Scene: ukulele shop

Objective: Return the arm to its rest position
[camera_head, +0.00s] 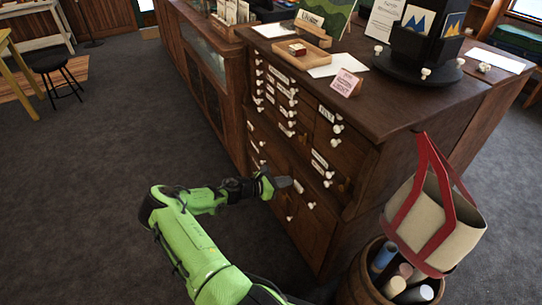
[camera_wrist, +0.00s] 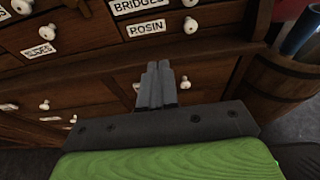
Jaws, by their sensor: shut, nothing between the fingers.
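My green arm reaches in from the bottom of the head view toward the front of a dark wooden drawer cabinet (camera_head: 352,180). My gripper (camera_head: 288,183) is close to the cabinet's lower drawers in that view. In the wrist view my gripper (camera_wrist: 157,68) has its two grey fingers together, with nothing between them. The fingers point at the cabinet front below a drawer labelled ROSIN (camera_wrist: 170,28). I cannot tell from these views whether the fingertips touch the wood.
A barrel (camera_head: 362,288) with rolled tubes and a cream bag with red straps (camera_head: 437,222) stands right of my arm. The counter top holds a wooden tray (camera_head: 290,58), a pink card (camera_head: 346,83) and a dark rotating display (camera_head: 418,50). Carpet (camera_head: 80,180) on the left is clear.

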